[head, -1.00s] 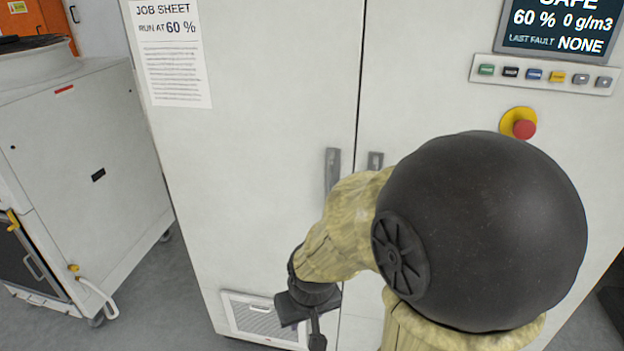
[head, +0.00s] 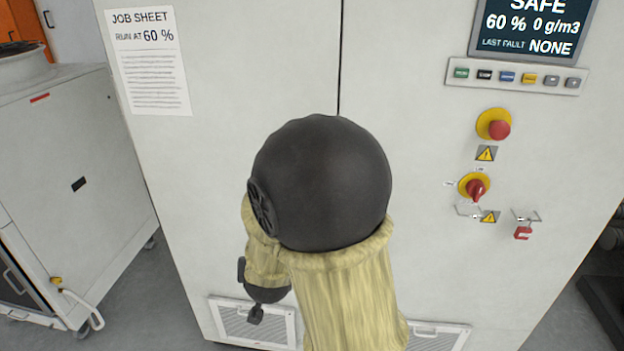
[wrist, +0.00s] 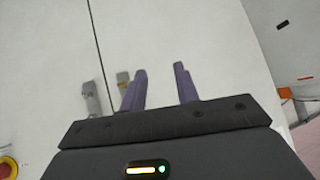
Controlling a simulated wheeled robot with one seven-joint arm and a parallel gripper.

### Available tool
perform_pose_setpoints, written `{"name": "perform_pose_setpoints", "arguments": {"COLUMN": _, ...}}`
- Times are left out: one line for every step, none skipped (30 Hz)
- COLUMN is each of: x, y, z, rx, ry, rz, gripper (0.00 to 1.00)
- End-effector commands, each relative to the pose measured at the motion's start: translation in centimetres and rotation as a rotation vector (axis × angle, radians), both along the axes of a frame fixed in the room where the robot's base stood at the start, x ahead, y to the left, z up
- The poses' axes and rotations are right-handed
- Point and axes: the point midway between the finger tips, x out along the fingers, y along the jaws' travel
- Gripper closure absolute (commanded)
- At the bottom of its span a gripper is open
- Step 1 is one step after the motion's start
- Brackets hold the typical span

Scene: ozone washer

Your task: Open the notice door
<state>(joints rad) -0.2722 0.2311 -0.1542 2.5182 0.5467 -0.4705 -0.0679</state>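The notice door (head: 230,170) is the white left cabinet door with the job sheet (head: 150,60) on it; it is closed against the right door along a dark vertical seam. In the head view my arm covers both door handles. The wrist view looks turned over, with the notice door's handle (wrist: 122,80) right of the seam and the other door's handle (wrist: 90,98) left of it. My gripper (wrist: 160,76) is open with nothing between its fingers. Its left finger appears close beside the notice door's handle; contact cannot be told.
The right door carries a screen (head: 532,28), a button strip (head: 516,77), a red stop button (head: 498,130) and a red rotary switch (head: 475,189). A white wheeled machine (head: 70,170) stands at the left. Grey floor shows between it and the cabinet.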

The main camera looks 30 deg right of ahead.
Motion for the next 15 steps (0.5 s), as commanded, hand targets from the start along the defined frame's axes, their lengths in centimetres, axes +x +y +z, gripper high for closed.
{"name": "perform_pose_setpoints", "arguments": {"x": 0.9, "y": -0.3, "z": 0.6, "rx": -0.03, "ry": -0.055, "rz": -0.044, "gripper": 0.69}}
{"name": "perform_pose_setpoints", "arguments": {"x": 1.3, "y": -0.8, "z": 1.0, "rx": -0.05, "ry": -0.092, "rz": -0.076, "gripper": 0.69}}
{"name": "perform_pose_setpoints", "arguments": {"x": 1.8, "y": -1.3, "z": 1.5, "rx": -0.081, "ry": -0.14, "rz": -0.117, "gripper": 0.69}}
{"name": "perform_pose_setpoints", "arguments": {"x": 2.1, "y": -1.8, "z": 2.0, "rx": -0.106, "ry": -0.177, "rz": -0.149, "gripper": 0.69}}
{"name": "perform_pose_setpoints", "arguments": {"x": 2.3, "y": -2.2, "z": 2.5, "rx": -0.134, "ry": -0.214, "rz": -0.18, "gripper": 0.69}}
{"name": "perform_pose_setpoints", "arguments": {"x": 2.5, "y": -2.8, "z": 3.3, "rx": -0.173, "ry": -0.261, "rz": -0.22, "gripper": 0.69}}
{"name": "perform_pose_setpoints", "arguments": {"x": 2.6, "y": -3.3, "z": 3.9, "rx": -0.205, "ry": -0.297, "rz": -0.251, "gripper": 0.69}}
{"name": "perform_pose_setpoints", "arguments": {"x": 2.6, "y": -3.7, "z": 4.5, "rx": -0.239, "ry": -0.332, "rz": -0.282, "gripper": 0.69}}
{"name": "perform_pose_setpoints", "arguments": {"x": 2.6, "y": -4.2, "z": 5.3, "rx": -0.284, "ry": -0.378, "rz": -0.319, "gripper": 0.69}}
{"name": "perform_pose_setpoints", "arguments": {"x": 2.4, "y": -4.5, "z": 6.0, "rx": -0.317, "ry": -0.409, "rz": -0.346, "gripper": 0.69}}
{"name": "perform_pose_setpoints", "arguments": {"x": 2.3, "y": -4.8, "z": 6.6, "rx": -0.35, "ry": -0.438, "rz": -0.371, "gripper": 0.69}}
{"name": "perform_pose_setpoints", "arguments": {"x": 2.0, "y": -5.0, "z": 7.3, "rx": -0.389, "ry": -0.474, "rz": -0.399, "gripper": 0.69}}
{"name": "perform_pose_setpoints", "arguments": {"x": 1.8, "y": -5.3, "z": 7.8, "rx": -0.415, "ry": -0.496, "rz": -0.419, "gripper": 0.69}}
{"name": "perform_pose_setpoints", "arguments": {"x": 1.6, "y": -5.4, "z": 8.2, "rx": -0.437, "ry": -0.515, "rz": -0.433, "gripper": 0.69}}
{"name": "perform_pose_setpoints", "arguments": {"x": 1.4, "y": -5.5, "z": 8.7, "rx": -0.462, "ry": -0.535, "rz": -0.45, "gripper": 0.69}}
